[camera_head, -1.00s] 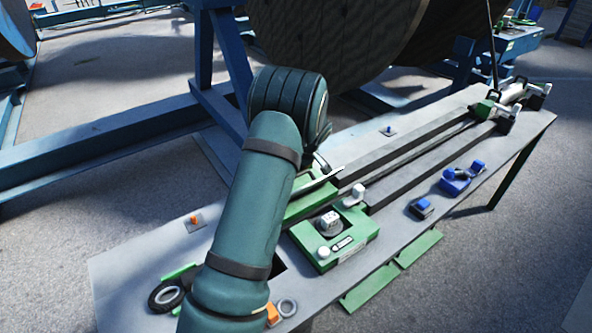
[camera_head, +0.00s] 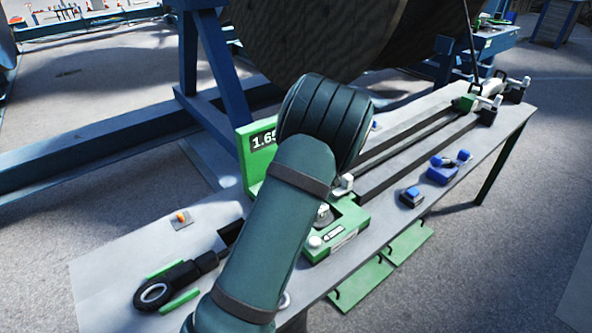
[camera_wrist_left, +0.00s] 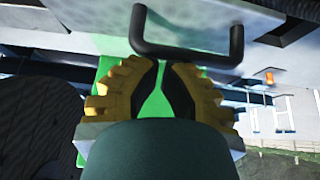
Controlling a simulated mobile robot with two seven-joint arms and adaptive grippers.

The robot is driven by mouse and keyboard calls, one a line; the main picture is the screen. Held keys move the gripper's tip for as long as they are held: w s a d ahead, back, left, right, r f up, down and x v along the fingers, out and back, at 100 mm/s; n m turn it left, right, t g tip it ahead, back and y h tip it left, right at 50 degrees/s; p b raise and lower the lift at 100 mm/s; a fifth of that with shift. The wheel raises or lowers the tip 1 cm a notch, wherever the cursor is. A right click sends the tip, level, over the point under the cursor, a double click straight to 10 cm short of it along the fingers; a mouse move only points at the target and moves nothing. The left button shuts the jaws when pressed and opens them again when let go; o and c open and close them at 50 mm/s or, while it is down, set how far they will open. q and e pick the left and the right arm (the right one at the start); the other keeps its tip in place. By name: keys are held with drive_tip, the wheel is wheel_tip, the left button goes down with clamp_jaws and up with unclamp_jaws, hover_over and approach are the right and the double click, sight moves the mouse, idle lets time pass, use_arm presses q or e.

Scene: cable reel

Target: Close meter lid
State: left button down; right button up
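The green meter (camera_head: 348,222) stands on the bench in the head view, partly behind my left arm. A green panel reading "1.65" (camera_head: 262,140) stands upright behind it; I cannot tell whether this is the lid. My left gripper is hidden behind its own wrist in the head view. In the left wrist view the left gripper (camera_wrist_left: 163,66) has its yellow ridged fingers drawn together, tips almost touching, with nothing visibly held. Green surface shows behind the fingers. A dark U-shaped handle (camera_wrist_left: 187,57) lies just beyond the tips, apart from them as far as I can see. My right gripper is out of view.
Long dark rails run along the bench (camera_head: 110,270) to a clamp (camera_head: 485,98) at the far end. A black ring tool (camera_head: 155,292) lies at the near left. Blue parts (camera_head: 443,172) sit at the right. A large reel (camera_head: 340,35) stands behind.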

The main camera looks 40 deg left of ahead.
use_arm(q)
drive_tip(key=shift+s+d+f, duration=0.25)
drive_tip(key=shift+d+f, duration=0.25)
drive_tip(key=shift+d, duration=0.2)
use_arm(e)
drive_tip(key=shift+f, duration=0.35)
use_arm(q)
drive_tip(key=shift+d, duration=0.2)
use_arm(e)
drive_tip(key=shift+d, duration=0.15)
